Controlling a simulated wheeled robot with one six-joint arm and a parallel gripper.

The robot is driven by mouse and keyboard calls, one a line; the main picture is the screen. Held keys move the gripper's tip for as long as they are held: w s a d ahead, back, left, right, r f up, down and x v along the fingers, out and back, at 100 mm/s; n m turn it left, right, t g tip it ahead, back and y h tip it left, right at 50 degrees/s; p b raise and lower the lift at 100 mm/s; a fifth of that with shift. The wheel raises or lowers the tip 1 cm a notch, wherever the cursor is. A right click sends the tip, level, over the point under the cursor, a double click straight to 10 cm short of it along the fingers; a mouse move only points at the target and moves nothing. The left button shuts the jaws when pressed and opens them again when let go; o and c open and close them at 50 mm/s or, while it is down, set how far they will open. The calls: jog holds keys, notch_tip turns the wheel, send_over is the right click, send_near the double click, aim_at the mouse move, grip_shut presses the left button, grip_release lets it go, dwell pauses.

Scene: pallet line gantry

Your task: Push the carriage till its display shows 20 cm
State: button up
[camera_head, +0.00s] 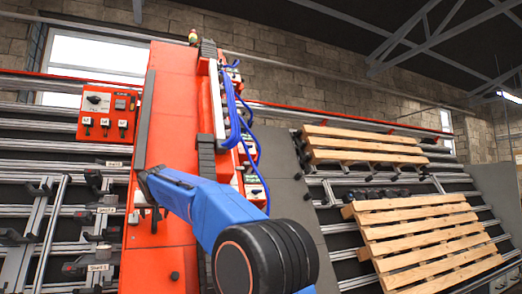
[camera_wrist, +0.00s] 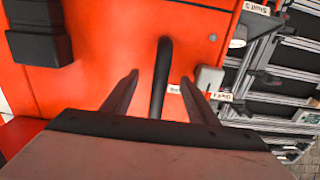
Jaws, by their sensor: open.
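The carriage (camera_head: 168,110) is a tall orange-red body rising in the middle of the head view. Its red face (camera_wrist: 80,85) fills much of the wrist view. A dark bar-shaped handle (camera_wrist: 161,70) stands out from this face. My gripper (camera_wrist: 159,76) is open, with one finger on each side of the handle; I cannot tell whether either touches it. In the head view my gripper (camera_head: 148,190) is at the carriage's lower part, partly hidden by my blue arm. I can make out no display reading in either view.
A red control panel (camera_head: 107,112) with a dial and several switches is at left. Metal rails and labelled clamps (camera_head: 95,180) lie left of the carriage. Wooden pallets (camera_head: 425,235) are at right. Blue cables (camera_head: 234,120) run down the carriage's right side. A black block (camera_wrist: 38,45) shows in the wrist view.

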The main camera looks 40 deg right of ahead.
jog(key=shift+s, duration=0.1)
jog(key=v, duration=1)
dwell(0.4)
dwell(0.4)
jog(key=s+f+n+g+y, duration=0.1)
jog(key=s+f+g, duration=0.2)
jog(key=s+f, duration=1.9)
jog(key=s+f+n+g+y, duration=0.2)
jog(key=s+f+g, duration=0.2)
jog(key=s+f, duration=1.8)
jog(key=s, duration=0.8)
jog(key=shift+s+a, duration=0.35)
